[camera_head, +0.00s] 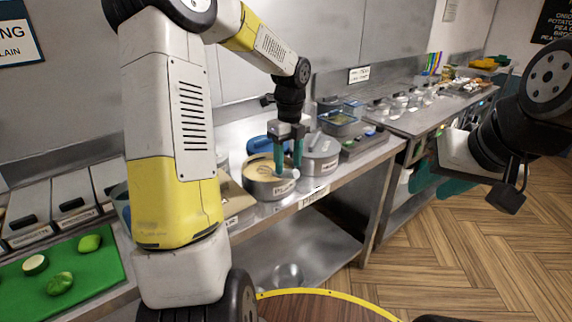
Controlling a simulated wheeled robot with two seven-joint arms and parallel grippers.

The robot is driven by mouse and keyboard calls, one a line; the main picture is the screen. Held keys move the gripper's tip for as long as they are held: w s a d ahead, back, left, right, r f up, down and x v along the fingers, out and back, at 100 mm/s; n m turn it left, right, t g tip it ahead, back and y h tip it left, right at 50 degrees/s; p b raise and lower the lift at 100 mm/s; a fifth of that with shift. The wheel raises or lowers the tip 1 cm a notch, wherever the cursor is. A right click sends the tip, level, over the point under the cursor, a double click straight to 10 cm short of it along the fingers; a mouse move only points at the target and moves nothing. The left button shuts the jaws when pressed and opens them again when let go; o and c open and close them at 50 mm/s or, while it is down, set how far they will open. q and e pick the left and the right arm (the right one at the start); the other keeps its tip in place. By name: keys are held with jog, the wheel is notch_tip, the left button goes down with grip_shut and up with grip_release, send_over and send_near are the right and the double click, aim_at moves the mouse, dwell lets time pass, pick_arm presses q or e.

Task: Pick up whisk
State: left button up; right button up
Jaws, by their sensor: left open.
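My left gripper (288,160) points down with its two teal fingers apart, over the steel pot of pale yellow batter (266,190) on the counter. A thin dark line shows in the batter just below the fingers. I cannot tell whether it is part of the whisk, and I make out no other whisk. The fingers hide part of the pot's far rim. My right gripper (438,181) hangs at the right, away from the counter, with its teal fingers apart and nothing seen between them.
A lidded grey pot (321,158) stands close right of the batter pot. A blue item (262,144) lies behind it. A control box (362,143) and several clear containers line the counter further right. A green board (88,268) with vegetables is at left. Wooden floor is clear at right.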

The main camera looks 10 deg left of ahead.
pick_arm(q)
jog(key=shift+w+f, duration=0.2)
jog(key=shift+f, duration=0.2)
jog(key=f, duration=0.7)
jog(key=shift+w+a+f, duration=0.15)
jog(key=shift+w+f, duration=0.05)
jog(key=shift+f, duration=0.05)
grip_shut()
